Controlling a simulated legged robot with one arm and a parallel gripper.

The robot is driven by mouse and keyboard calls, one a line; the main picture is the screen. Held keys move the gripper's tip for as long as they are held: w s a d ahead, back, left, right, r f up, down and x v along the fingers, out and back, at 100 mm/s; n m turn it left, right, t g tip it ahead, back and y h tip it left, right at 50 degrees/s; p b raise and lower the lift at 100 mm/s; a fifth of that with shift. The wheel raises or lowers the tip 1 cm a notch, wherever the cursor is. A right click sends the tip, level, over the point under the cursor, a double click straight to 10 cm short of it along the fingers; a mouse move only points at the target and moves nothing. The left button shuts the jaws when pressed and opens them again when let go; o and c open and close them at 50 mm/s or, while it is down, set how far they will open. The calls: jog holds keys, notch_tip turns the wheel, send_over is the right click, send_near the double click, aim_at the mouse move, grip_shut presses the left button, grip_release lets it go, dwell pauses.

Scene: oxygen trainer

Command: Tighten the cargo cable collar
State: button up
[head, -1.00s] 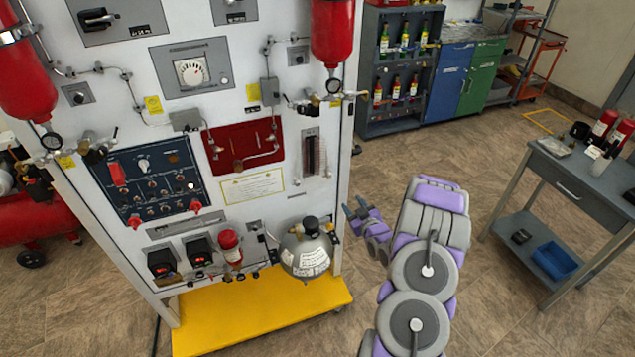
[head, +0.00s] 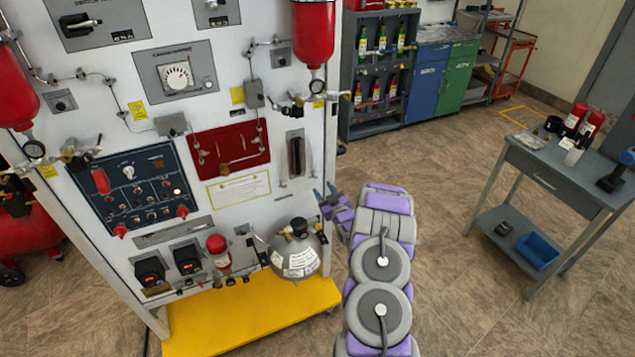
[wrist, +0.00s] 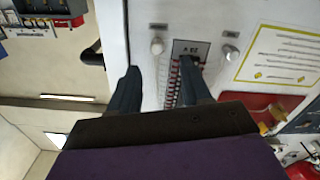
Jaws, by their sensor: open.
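My gripper (head: 325,191) is at the right edge of the white trainer panel (head: 230,125) in the head view. Its two fingers are apart, with nothing seen between them. In the wrist view my gripper (wrist: 160,88) faces the panel, which appears rotated. A narrow upright gauge (wrist: 190,47) lies behind the right finger; it also shows in the head view (head: 296,156). A grey round tank (head: 296,257) with a black top sits below my gripper, apart from it. I cannot pick out the cargo cable collar in either view.
Red cylinders (head: 313,35) hang on the panel's upper part. A yellow base (head: 250,318) sticks out at its foot. A grey table (head: 562,180) with extinguishers stands at the right. Bottle shelves (head: 382,65) stand behind.

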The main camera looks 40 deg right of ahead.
aim_at(316, 177)
jog(key=x, duration=0.3)
jog(key=d+b+x, duration=0.1)
jog(key=x, duration=0.2)
jog(key=shift+w+d+f, duration=0.15)
jog(key=shift+w+f, duration=0.05)
jog(key=shift+w, duration=0.05)
jog(key=shift+w+a+r, duration=0.1)
jog(key=shift+a+r, duration=0.1)
jog(key=shift+a, duration=0.4)
jog(key=shift+d+f, duration=0.15)
jog(key=shift+d, duration=0.3)
jog(key=c, duration=0.6)
jog(key=shift+a, duration=0.1)
grip_shut()
